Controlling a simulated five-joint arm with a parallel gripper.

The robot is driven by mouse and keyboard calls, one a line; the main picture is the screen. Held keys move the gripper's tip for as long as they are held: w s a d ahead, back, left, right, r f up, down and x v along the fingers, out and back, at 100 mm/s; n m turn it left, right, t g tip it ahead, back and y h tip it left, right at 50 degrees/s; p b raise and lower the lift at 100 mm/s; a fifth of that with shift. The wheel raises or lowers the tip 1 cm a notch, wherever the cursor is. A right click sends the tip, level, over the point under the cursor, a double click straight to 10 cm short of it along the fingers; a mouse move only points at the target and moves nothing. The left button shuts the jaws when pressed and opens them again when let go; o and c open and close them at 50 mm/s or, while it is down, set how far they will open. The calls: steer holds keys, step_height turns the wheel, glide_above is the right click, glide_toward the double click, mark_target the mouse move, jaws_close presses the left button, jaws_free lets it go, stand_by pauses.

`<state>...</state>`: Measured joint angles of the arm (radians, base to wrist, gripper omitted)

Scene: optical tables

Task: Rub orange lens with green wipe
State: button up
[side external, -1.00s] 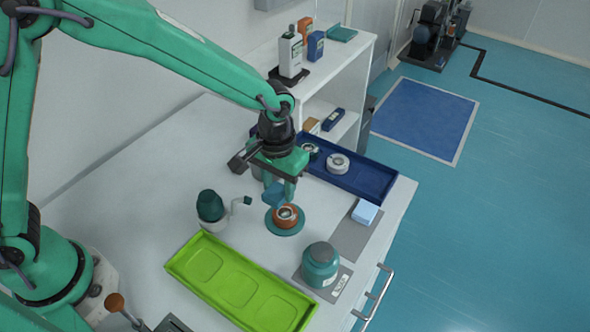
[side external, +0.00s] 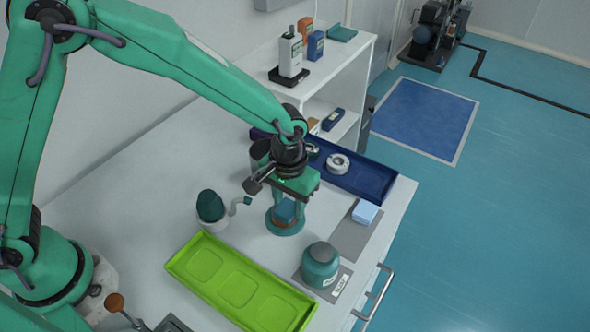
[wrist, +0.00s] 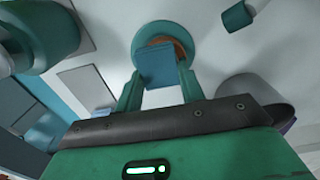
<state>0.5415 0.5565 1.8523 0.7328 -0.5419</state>
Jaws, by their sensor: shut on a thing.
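My gripper (side external: 285,207) is shut on a folded wipe, which looks blue rather than green in the side view (side external: 285,211) and the wrist view (wrist: 157,66). The orange lens (wrist: 184,47) sits on a round green stand (side external: 285,232), mostly hidden behind the wipe. The wipe is directly over the lens and appears to be on it or just above it; I cannot tell whether they touch. In the wrist view, one finger is on each side of the wipe.
A dark green bulb bottle with a spout (side external: 211,207) stands left of the stand. A teal jar (side external: 320,265) is in front right, a lime tray (side external: 218,283) in front. A blue tray (side external: 372,182) with lenses lies behind, and a pale blue block (side external: 366,212) at right.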

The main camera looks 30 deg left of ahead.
steer(key=a, duration=0.2)
steer(key=shift+a, duration=0.3)
step_height(320, 180, up, 8)
steer(key=shift+f, duration=0.2)
stand_by(0.6)
